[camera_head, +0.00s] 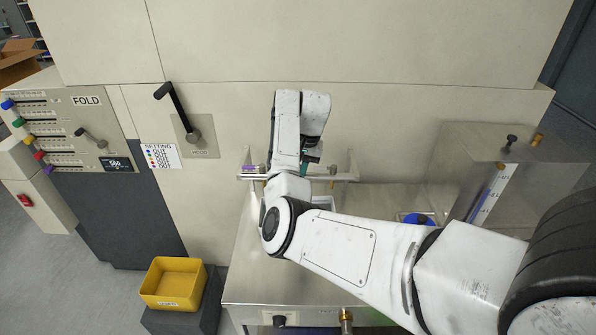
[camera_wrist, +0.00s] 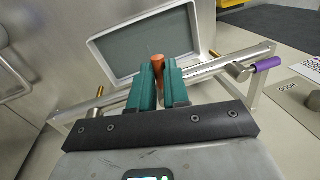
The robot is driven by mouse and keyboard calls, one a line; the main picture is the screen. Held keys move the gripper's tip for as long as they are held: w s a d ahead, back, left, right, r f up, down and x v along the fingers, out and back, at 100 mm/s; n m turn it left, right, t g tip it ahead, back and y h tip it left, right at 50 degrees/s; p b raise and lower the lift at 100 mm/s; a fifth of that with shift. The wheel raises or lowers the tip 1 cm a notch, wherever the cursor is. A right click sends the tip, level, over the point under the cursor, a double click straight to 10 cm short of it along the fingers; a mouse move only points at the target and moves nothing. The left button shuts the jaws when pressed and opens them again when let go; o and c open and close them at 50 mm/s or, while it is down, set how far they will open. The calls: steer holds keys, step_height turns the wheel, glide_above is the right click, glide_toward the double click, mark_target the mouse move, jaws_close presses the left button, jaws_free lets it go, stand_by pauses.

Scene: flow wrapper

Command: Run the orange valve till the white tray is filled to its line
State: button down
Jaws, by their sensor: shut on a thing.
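My gripper (camera_wrist: 159,70) has two teal fingers, shut on the orange valve handle (camera_wrist: 157,61), whose copper-orange end shows between the fingertips. In the head view my gripper (camera_head: 309,158) is at the rail, mostly hidden by my own wrist. The white tray (camera_wrist: 97,43) lies beyond the rail in the wrist view, with a pale rim and a grey-green inside. In the head view only a bit of the tray (camera_head: 325,202) shows past my arm. I cannot make out its fill line or its level.
A metal rail (camera_wrist: 215,66) carries the valves, one with a purple handle (camera_wrist: 268,64). A clear tank with a blue scale (camera_head: 489,193) stands at right. A black lever (camera_head: 176,108) is on the wall panel. A yellow bin (camera_head: 173,283) sits at lower left.

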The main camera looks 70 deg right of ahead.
steer(key=c, duration=1.1)
jaws_free()
step_height(320, 180, up, 11)
steer(key=s, duration=0.2)
steer(key=shift+d+f, duration=0.2)
steer(key=shift+d, duration=0.15)
